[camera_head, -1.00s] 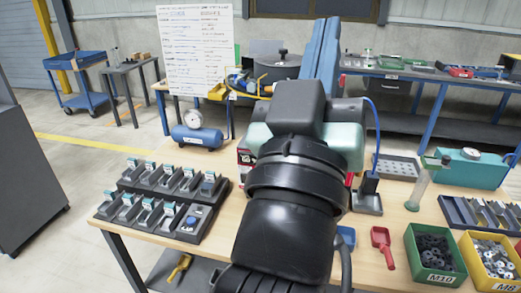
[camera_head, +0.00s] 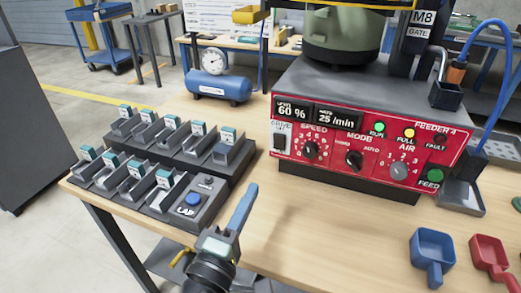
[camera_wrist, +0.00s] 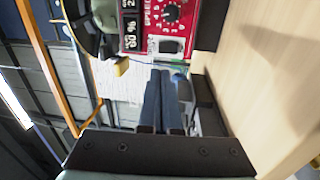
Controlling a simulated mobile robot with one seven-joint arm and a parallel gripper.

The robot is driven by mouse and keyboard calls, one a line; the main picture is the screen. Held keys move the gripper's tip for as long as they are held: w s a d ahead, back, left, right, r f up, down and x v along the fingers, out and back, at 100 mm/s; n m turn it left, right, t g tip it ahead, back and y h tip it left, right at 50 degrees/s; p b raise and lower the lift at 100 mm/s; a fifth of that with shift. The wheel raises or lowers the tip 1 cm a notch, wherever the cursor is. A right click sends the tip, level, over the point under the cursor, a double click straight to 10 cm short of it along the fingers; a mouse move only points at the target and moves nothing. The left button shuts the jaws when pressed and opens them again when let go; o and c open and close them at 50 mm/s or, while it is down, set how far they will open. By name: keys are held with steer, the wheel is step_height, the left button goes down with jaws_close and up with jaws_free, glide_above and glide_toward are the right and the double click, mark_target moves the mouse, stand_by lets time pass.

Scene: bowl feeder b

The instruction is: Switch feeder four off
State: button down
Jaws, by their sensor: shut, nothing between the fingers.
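The red panel of feeder 4 (camera_head: 335,168) faces me on the table, under a dark housing. Its drive switch (camera_head: 280,136), a small rocker in a white frame, sits at the panel's left end; its position is too small to tell. The displays (camera_head: 317,114) read 60 % and 25/min. The green run light (camera_head: 377,129) looks lit, and so does the yellow full light (camera_head: 409,133). My gripper (camera_head: 252,188) is shut and empty, left of and below the panel, apart from it. In the wrist view, its blue fingers (camera_wrist: 166,76) point toward the panel's switch end (camera_wrist: 170,46).
A blue air tank with a gauge (camera_head: 219,88) stands behind. Blue (camera_head: 433,245) and red (camera_head: 489,252) scoops lie at right. The table before the panel is clear.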

mark_target(278, 139)
steer(key=shift+a+f+n, duration=0.2)
steer(key=shift+f+n, duration=0.1)
steer(key=shift+f, duration=0.1)
steer(key=x, duration=1.4)
steer(key=shift+r, duration=0.1)
